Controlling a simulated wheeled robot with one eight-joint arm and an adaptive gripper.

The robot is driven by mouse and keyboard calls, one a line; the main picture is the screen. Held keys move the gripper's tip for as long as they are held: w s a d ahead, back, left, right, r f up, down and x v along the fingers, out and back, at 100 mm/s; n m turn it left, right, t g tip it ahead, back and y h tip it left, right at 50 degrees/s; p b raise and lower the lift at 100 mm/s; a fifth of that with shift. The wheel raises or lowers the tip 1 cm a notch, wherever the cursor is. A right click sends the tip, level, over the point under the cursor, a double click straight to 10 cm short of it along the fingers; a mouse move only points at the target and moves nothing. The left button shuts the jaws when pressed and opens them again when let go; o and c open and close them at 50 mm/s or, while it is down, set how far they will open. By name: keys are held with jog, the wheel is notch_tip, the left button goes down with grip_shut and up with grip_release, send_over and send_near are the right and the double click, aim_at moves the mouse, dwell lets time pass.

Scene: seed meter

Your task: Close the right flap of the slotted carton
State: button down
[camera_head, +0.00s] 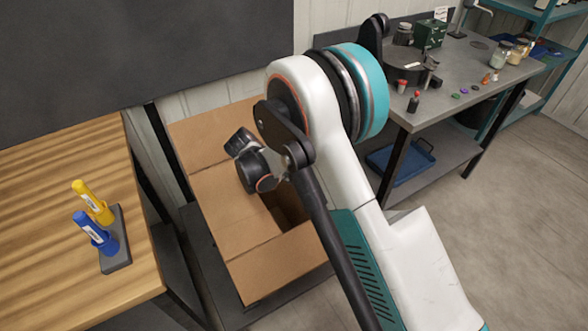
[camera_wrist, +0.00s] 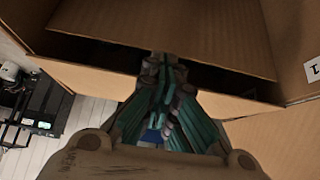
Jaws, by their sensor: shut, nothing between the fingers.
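The brown slotted carton (camera_head: 235,207) stands on a dark low base between the wooden table and the grey workbench. Cardboard panels show at its back, left and front (camera_head: 280,266), with a dark opening in the middle. My arm covers its right side, so the right flap cannot be made out in the head view. In the wrist view a broad cardboard panel (camera_wrist: 170,28) spans the top, with a dark gap below it. My gripper (camera_wrist: 165,64) is shut and empty, its fingertips at that panel's lower edge; contact cannot be told.
The wooden table (camera_head: 50,220) at left holds a stand with a blue and a yellow marker (camera_head: 92,203). The grey workbench (camera_head: 465,75) at right carries jars and small parts. A dark panel (camera_head: 140,45) stands behind. Open floor lies at right.

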jog(key=shift+f+t+h, duration=0.3)
jog(key=shift+f, duration=0.35)
jog(key=shift+r, duration=0.15)
